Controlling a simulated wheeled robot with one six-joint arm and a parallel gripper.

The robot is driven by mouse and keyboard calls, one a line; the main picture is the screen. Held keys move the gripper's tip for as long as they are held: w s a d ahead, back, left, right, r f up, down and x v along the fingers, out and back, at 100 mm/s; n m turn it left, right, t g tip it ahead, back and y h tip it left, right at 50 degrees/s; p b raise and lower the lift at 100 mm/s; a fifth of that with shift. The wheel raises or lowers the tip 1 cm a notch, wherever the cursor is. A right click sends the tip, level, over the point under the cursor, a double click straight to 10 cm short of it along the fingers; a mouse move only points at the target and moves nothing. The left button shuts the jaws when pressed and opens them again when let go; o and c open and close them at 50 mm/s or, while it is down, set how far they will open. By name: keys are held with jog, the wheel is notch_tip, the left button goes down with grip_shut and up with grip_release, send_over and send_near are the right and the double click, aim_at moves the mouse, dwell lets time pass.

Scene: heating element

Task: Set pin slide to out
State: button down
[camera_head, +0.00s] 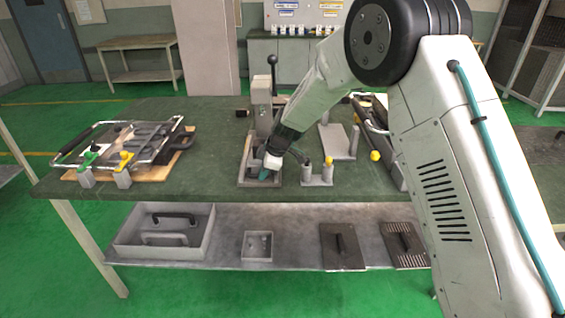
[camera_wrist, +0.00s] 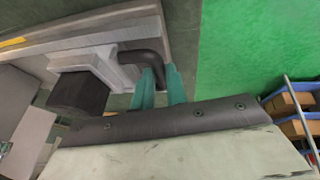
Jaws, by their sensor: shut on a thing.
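My gripper (camera_head: 267,171) is low at the front of a grey fixture (camera_head: 243,179) on the green table. In the wrist view, my gripper's two teal fingers (camera_wrist: 160,80) are shut on a dark bent handle (camera_wrist: 146,57). The handle joins a grey block on the fixture and looks like the pin slide's handle. A dark square-ended block (camera_wrist: 78,93) sticks out beside it. In the head view my gripper hides the handle. I cannot tell how far in or out the slide stands.
A lever with a black knob (camera_head: 272,60) rises behind the fixture. To its right are a small bracket with a yellow-topped pin (camera_head: 328,162) and a grey upright-post plate (camera_head: 338,142). A clamp frame (camera_head: 125,145) lies at left. Table between frame and fixture is clear.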

jog(key=c, duration=1.4)
grip_release()
jog(key=v, duration=0.8)
jog(key=shift+a, duration=0.1)
